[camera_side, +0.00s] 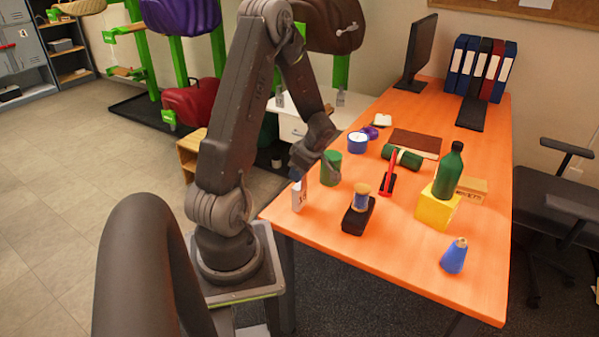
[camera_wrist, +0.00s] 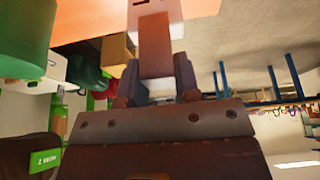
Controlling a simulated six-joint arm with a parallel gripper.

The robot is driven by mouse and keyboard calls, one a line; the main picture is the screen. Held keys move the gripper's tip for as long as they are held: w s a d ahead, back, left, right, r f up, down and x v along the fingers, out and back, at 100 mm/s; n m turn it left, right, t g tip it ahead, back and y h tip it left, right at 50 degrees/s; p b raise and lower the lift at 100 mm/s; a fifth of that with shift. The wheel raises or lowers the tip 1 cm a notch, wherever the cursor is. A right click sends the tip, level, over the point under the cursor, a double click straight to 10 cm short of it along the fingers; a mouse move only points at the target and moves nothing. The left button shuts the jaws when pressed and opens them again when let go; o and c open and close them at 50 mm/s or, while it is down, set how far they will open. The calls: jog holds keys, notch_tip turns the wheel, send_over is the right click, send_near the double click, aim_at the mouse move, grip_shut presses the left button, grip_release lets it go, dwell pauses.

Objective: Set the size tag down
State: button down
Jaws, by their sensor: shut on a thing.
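The size tag (camera_side: 299,196) is a small white upright piece with dark marks on its face, near the table's left front edge in the side view. My gripper (camera_side: 298,177) is shut on its upper part from above. The tag's lower end is at or just above the orange tabletop; I cannot tell whether it touches. In the wrist view the tag (camera_wrist: 155,45) stands out between the fingers of my gripper (camera_wrist: 156,80), shaded brown, with the orange table beyond it.
A green canister (camera_side: 331,168) stands close right of the tag. A black block with a blue and tan spool (camera_side: 359,215) is to the right. A yellow block (camera_side: 437,208) bears a green bottle (camera_side: 449,170). A blue cone-shaped bottle (camera_side: 454,256) stands near the front. The front middle tabletop is clear.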

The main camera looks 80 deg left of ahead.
jog(key=c, duration=0.8)
grip_release()
jog(key=shift+c, duration=0.2)
jog(key=w+d+r+m+t, duration=0.1)
jog(key=w+d+r+m, duration=0.2)
jog(key=d+r, duration=0.4)
jog(key=w+d+r+m+t, duration=0.1)
jog(key=w+d+r+m, duration=0.25)
jog(key=r, duration=0.55)
jog(key=s+d+r+m+t+h, duration=0.1)
jog(key=s+d+r+m+t, duration=0.1)
jog(key=d+m, duration=0.4)
jog(key=s+d+r+m+t+h, duration=0.1)
jog(key=s+d+r+m+t, duration=0.1)
jog(key=d+m, duration=0.5)
jog(key=s+d+r+m+t+h, duration=0.1)
jog(key=s+d+r+m+t, duration=0.1)
jog(key=d+m, duration=0.5)
jog(key=shift+s+d+r+t, duration=0.4)
jog(key=shift+s+d+r, duration=0.3)
jog(key=shift+d, duration=0.6)
